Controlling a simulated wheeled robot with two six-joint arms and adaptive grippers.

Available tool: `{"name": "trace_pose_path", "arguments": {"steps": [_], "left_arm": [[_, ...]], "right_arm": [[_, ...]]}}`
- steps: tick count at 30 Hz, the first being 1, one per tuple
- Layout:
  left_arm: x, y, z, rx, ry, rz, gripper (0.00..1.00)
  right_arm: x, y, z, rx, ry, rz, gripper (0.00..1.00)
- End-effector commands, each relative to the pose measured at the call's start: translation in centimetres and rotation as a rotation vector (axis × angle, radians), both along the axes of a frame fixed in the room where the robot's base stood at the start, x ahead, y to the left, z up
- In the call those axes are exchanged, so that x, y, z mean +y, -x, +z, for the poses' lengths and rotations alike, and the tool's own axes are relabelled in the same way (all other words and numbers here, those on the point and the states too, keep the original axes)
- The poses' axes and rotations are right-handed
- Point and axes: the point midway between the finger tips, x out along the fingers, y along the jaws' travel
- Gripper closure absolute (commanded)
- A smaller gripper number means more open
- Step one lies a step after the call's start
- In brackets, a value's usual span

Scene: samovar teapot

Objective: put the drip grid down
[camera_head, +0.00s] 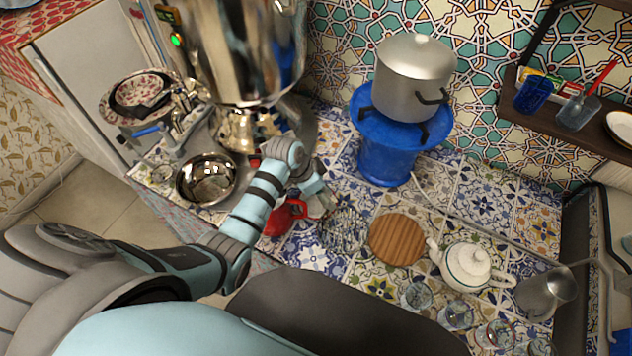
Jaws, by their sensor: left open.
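A round wire piece (344,232), which looks like the drip grid, appears to lie on the patterned tile counter left of the round wooden board. My left gripper (322,204) is open just above and behind it, close to its upper left edge. I cannot tell whether the fingers touch it. The big steel samovar (240,50) stands at the back left. A steel bowl (205,180) sits in front of its base. My right gripper is not in view.
A red object (284,217) lies beside my left wrist. The wooden board (397,240), white teapot (468,265), several glasses and a metal jug (545,292) occupy the right front. A pot (413,80) stands on a blue burner (386,150). Some tiles behind the board are clear.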

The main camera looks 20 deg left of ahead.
Motion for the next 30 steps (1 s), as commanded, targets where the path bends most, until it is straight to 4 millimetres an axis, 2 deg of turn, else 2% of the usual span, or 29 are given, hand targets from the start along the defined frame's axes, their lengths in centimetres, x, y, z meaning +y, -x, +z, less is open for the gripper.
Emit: {"name": "trace_pose_path", "arguments": {"steps": [1, 6, 9, 12, 30], "left_arm": [[0.3, 0.3, 1.5, -0.002, -0.001, -0.001, 0.29], [1.6, 1.7, 6.1, -0.004, -0.004, 0.000, 0.29], [2.1, 2.5, 8.3, -0.004, -0.003, 0.000, 0.29], [2.4, 2.9, 9.5, -0.001, -0.001, 0.000, 0.29], [2.5, 3.2, 9.8, 0.001, -0.001, 0.000, 0.29]], "right_arm": [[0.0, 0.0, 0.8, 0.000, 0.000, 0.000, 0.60], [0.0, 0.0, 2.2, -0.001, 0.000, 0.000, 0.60], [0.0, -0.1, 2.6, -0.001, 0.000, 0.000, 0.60], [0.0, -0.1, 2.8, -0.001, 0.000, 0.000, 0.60], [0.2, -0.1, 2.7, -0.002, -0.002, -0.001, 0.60]]}}
